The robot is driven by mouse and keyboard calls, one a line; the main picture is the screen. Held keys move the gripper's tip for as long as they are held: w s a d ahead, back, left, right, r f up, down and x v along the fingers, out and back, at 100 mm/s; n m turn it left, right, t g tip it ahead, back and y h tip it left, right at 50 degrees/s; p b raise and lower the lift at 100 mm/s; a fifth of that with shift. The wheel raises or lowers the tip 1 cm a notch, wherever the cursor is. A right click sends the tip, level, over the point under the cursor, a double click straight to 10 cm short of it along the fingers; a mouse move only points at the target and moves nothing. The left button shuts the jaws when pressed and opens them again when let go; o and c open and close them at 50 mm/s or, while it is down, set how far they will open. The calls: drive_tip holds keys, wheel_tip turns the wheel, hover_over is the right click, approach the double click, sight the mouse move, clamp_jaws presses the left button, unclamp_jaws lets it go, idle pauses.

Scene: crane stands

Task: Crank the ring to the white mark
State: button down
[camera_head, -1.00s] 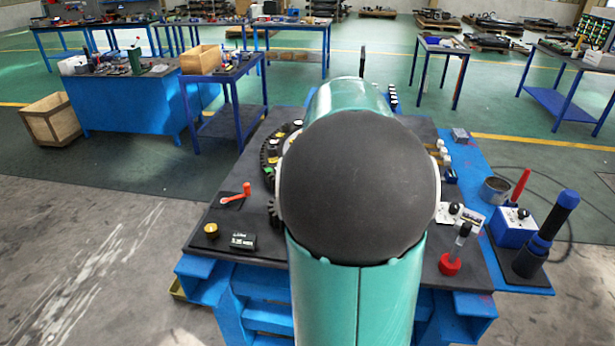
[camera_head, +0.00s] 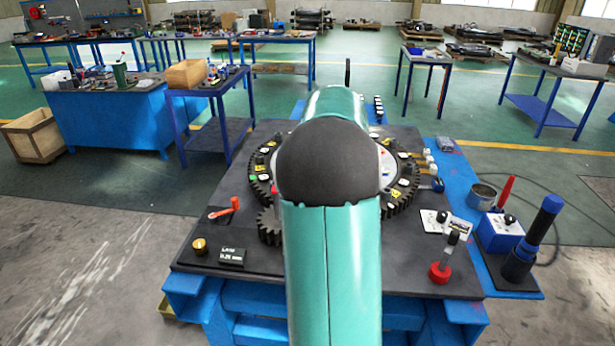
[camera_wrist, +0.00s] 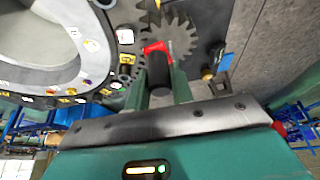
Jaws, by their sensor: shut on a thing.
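A dark toothed ring (camera_head: 403,200) with coloured and white tags lies on the stand, partly hidden behind my arm. A smaller dark gear (camera_head: 269,226) sits at its left front. The small gear (camera_wrist: 180,38) carries a red crank arm (camera_wrist: 157,47) with a black handle (camera_wrist: 160,70). My gripper (camera_wrist: 159,88) is shut on this handle. My arm hides the gripper in the head view. I cannot tell which white tag is the mark.
At the right are a red-based lever (camera_head: 440,270), a blue box (camera_head: 500,232) and a tall blue-and-black handle (camera_head: 535,240).

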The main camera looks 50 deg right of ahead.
idle(0.4)
drive_tip(key=c, duration=1.2)
unclamp_jaws()
drive_tip(key=v, duration=1.4)
drive_tip(key=shift+w, duration=0.2)
